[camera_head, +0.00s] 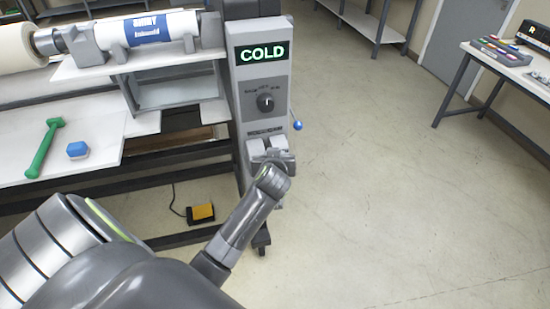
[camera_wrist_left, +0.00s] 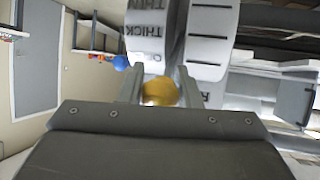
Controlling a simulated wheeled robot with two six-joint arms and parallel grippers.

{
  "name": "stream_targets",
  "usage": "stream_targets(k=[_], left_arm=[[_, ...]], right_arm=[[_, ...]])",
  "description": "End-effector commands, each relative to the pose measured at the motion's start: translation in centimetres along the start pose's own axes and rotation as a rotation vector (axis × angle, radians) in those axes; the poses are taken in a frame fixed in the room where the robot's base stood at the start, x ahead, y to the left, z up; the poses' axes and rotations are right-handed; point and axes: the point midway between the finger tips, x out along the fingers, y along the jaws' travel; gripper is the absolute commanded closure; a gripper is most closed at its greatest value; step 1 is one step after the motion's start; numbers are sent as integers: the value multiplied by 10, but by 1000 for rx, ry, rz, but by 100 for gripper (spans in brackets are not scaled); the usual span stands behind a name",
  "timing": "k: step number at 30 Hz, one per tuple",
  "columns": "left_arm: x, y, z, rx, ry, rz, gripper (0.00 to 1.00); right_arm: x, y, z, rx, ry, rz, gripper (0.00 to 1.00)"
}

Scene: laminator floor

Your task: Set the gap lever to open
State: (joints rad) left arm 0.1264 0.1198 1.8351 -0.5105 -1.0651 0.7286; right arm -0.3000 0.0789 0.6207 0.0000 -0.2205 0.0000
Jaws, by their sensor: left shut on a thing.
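The laminator's grey control column (camera_head: 280,78) stands in the upper middle of the head view. My left gripper (camera_head: 272,158) is at its lower front, just below the rotary dial. In the left wrist view the left gripper (camera_wrist_left: 160,72) is shut on a yellow ball knob (camera_wrist_left: 160,92), which appears to be the gap lever's. Behind the knob is a pale curved scale (camera_wrist_left: 148,35), upside down, with "THICK" and part of "THIN" readable. The gripper hides the knob in the head view, and the lever's exact setting cannot be told. My right gripper is not in view.
A display (camera_head: 263,53) reads "COLD" above the black dial (camera_head: 265,101). A blue ball handle (camera_head: 298,126) sticks out on the column's right side. Floor at right is clear.

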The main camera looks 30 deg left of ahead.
Motion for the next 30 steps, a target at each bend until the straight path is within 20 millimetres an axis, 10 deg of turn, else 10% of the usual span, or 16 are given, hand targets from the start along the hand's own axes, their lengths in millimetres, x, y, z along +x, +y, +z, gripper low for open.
stream_targets(k=[17, 18, 21, 30], left_arm=[[1, 0, -6, 2, 8, 1, 100], [1, 0, -6, 2, 8, 1, 66], [1, 0, -5, 2, 5, 0, 53], [1, -1, -3, 1, 0, -1, 48]], right_arm=[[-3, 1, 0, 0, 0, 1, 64], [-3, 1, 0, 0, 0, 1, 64], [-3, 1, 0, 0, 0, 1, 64], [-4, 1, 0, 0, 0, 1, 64]])
